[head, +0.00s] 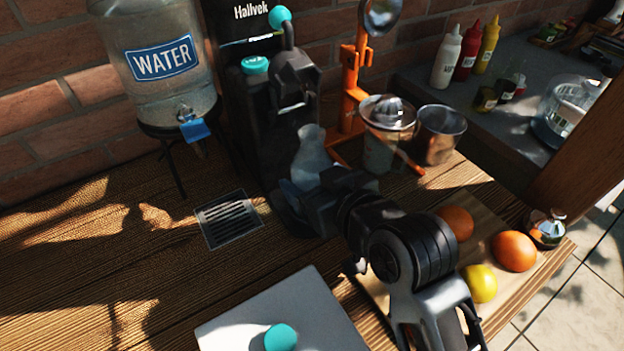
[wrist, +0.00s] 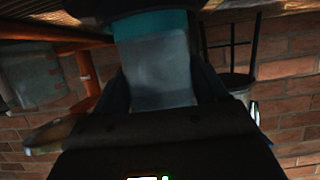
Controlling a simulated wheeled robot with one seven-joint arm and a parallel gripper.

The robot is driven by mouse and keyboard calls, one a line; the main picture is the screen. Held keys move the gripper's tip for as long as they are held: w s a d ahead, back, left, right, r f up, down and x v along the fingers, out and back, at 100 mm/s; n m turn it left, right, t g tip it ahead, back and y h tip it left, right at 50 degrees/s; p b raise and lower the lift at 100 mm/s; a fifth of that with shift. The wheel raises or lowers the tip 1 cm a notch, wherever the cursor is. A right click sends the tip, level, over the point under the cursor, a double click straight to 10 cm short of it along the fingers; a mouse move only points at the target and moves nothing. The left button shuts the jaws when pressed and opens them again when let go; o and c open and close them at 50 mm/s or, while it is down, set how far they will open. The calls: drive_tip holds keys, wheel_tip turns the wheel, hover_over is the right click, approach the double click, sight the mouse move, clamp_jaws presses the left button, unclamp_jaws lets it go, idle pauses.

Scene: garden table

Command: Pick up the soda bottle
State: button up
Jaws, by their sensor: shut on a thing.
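The soda bottle (head: 311,155) is translucent grey-blue and stands upright at the front of the black soda machine (head: 262,130). My gripper (head: 298,194) is shut on its lower part and hides much of it in the head view. In the wrist view, which looks upside down, the bottle (wrist: 160,72) fills the space between the two dark fingers, with a teal band (wrist: 150,24) at its upper end in the picture. I cannot tell whether the bottle touches the surface under it.
A water dispenser (head: 160,98) stands left of the machine, a metal drain grate (head: 229,218) in front. An orange juicer press (head: 354,95), glass jar (head: 385,150) and metal cup (head: 440,135) stand close right. Fruit (head: 514,251) lies on a board. The left tabletop is clear.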

sight(324, 165)
drive_tip(key=shift+c, duration=1.3)
drive_tip(key=shift+r, duration=0.3)
drive_tip(key=shift+r, duration=1.6)
drive_tip(key=shift+w+d+r, duration=0.1)
drive_tip(key=shift+d+r, duration=0.15)
drive_tip(key=shift+r, duration=0.05)
drive_tip(key=d+r, duration=0.3)
drive_tip(key=d, duration=0.2)
drive_tip(key=w+d+r+b, duration=0.1)
drive_tip(key=d+r, duration=0.2)
drive_tip(key=d, duration=0.3)
drive_tip(key=shift+r+b, duration=0.3)
